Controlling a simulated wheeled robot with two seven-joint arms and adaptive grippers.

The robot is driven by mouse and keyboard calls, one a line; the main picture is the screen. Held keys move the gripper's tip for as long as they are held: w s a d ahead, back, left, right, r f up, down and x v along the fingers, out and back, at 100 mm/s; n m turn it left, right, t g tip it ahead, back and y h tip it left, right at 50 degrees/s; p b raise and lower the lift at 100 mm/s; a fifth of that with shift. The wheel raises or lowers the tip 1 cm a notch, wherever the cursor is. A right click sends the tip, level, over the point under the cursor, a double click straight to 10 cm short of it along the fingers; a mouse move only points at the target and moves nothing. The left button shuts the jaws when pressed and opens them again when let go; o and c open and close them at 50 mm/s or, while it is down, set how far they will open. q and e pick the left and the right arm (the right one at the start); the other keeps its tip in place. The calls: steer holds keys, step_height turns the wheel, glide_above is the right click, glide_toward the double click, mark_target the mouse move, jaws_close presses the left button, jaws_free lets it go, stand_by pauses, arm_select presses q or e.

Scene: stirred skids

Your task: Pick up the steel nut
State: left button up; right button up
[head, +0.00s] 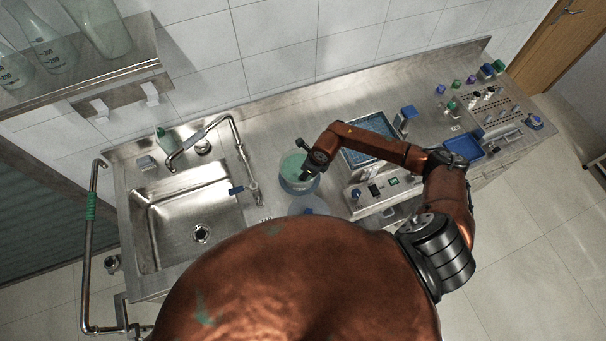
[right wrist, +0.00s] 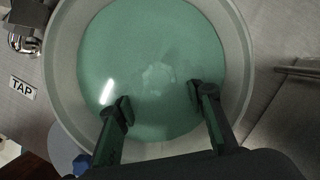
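A round, pale-walled vessel of green liquid (head: 292,166) stands on the steel counter right of the sink. In the right wrist view the green liquid (right wrist: 150,45) fills most of the picture. A faint, blurred lighter shape (right wrist: 158,79) shows in its middle; it may be the steel nut under the liquid, but I cannot tell surely. My right gripper (right wrist: 163,103) is open over the vessel, its two fingers apart with nothing between them, on the near side of the faint shape. In the head view its fingers are mostly hidden. My left gripper is not in view.
A sink (head: 188,222) with a tall tap lies to the left. A bluish round thing (head: 309,205) is close in front of the vessel. A blue-surfaced bath (head: 371,131) and a control panel (head: 378,190) stand to the right. A rack (head: 490,105) is at the far right.

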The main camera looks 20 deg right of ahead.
steer(key=shift+c, duration=0.4)
jaws_close()
steer(key=shift+r, duration=0.1)
